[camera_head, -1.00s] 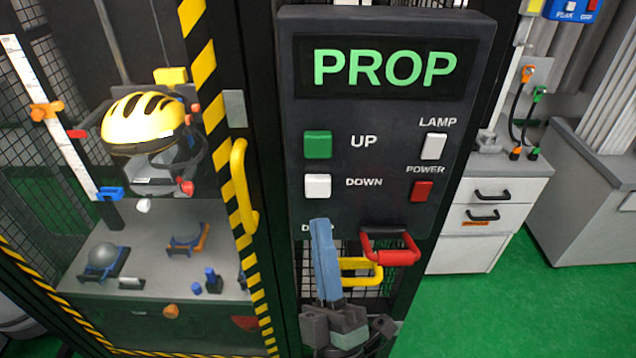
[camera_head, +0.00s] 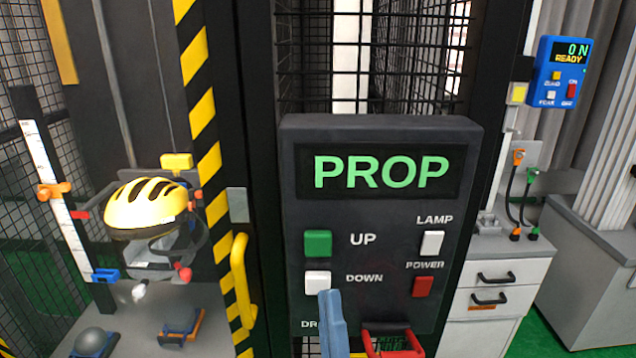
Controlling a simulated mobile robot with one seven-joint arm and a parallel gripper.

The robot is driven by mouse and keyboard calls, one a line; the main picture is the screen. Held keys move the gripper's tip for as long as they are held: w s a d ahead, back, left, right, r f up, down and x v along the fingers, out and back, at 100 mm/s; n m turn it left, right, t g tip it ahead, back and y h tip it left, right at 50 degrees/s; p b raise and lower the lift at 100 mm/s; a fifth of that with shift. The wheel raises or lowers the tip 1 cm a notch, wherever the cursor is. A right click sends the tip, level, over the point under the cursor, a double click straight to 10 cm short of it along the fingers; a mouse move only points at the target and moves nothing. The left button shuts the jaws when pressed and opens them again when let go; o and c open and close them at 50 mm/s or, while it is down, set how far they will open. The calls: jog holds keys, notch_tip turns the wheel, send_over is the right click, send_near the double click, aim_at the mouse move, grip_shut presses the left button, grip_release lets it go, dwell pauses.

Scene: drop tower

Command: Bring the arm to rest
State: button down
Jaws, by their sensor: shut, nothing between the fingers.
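My gripper (camera_head: 333,322) shows at the bottom centre of the head view. Only a blue finger part is in view, and it is shut with nothing in it. It stands in front of the lower left of the dark control panel (camera_head: 380,285), just below the white DOWN button (camera_head: 317,282). It covers part of a label there. I cannot tell whether it touches the panel. The rest of my arm is below the picture. The panel's display (camera_head: 380,172) reads PROP in green.
A red handle (camera_head: 392,342) is right of my gripper. A yellow door handle (camera_head: 243,281) and a striped post (camera_head: 207,125) are to the left. A yellow helmet (camera_head: 146,207) hangs inside the cage. A blue meter (camera_head: 559,72) reads 0 N READY. Drawers (camera_head: 490,290) stand at right.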

notch_tip(320, 180, up, 24)
jog(key=d+m+t+h+p, duration=0.1)
jog(key=d+m+h+p, duration=0.15)
jog(key=m+h, duration=0.5)
jog(key=s+a+r+m+y+p, duration=0.1)
jog(key=s+a+r+m, duration=0.1)
jog(key=r, duration=0.5)
jog(key=s+a+r+m+y+p, duration=0.1)
jog(key=s+a+r+m+y, duration=0.1)
jog(key=s+r, duration=0.3)
notch_tip(320, 180, up, 2)
jog(key=shift+r+m, duration=0.25)
jog(key=shift+m, duration=0.5)
jog(key=shift+w, duration=0.1)
